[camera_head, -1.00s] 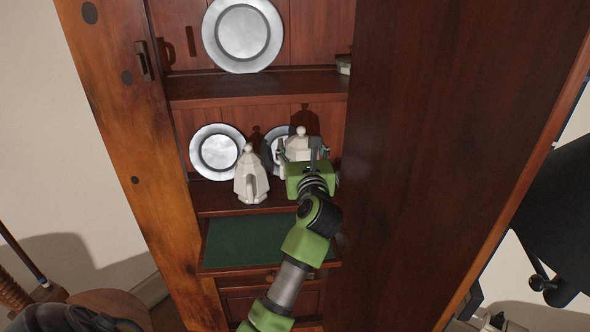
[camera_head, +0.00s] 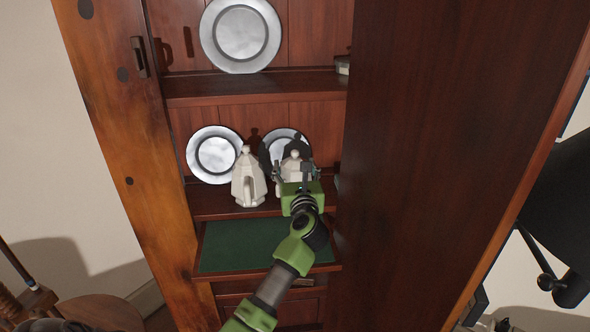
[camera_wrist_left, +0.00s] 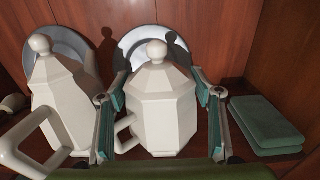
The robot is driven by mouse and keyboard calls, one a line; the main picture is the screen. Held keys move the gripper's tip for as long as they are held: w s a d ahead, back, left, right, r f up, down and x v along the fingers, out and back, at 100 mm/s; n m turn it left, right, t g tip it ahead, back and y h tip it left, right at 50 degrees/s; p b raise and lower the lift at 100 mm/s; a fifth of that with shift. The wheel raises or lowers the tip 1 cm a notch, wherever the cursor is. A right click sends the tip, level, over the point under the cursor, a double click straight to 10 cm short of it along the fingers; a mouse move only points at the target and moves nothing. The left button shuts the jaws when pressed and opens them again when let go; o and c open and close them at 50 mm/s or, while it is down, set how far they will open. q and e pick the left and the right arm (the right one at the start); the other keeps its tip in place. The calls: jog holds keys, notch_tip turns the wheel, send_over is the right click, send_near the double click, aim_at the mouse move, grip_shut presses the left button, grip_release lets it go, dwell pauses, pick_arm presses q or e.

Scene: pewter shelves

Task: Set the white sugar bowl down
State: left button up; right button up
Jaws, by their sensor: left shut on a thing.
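The white sugar bowl (camera_wrist_left: 163,108) is faceted with a round-knobbed lid, upright between the fingers of my left gripper (camera_wrist_left: 160,120) in the left wrist view. In the head view the bowl (camera_head: 295,164) is partly hidden behind my left gripper (camera_head: 296,172), at the right of the middle shelf (camera_head: 215,202). My left gripper is shut on the bowl's sides. I cannot tell whether its base touches the shelf. My right gripper is not in view.
A taller white pot (camera_head: 249,180) stands close on the bowl's left, handle toward me. Two pewter plates (camera_head: 215,153) lean behind. Stacked green books (camera_wrist_left: 265,122) lie on the right. A green-topped surface (camera_head: 240,247) extends below, and a tall dark wooden panel (camera_head: 430,170) closes the right side.

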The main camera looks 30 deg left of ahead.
pick_arm(q)
jog(key=o, duration=1.4)
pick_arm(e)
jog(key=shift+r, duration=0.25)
pick_arm(q)
jog(key=shift+r, duration=0.1)
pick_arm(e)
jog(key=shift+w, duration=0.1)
pick_arm(q)
jog(key=v, duration=1.2)
jog(key=shift+p, duration=0.4)
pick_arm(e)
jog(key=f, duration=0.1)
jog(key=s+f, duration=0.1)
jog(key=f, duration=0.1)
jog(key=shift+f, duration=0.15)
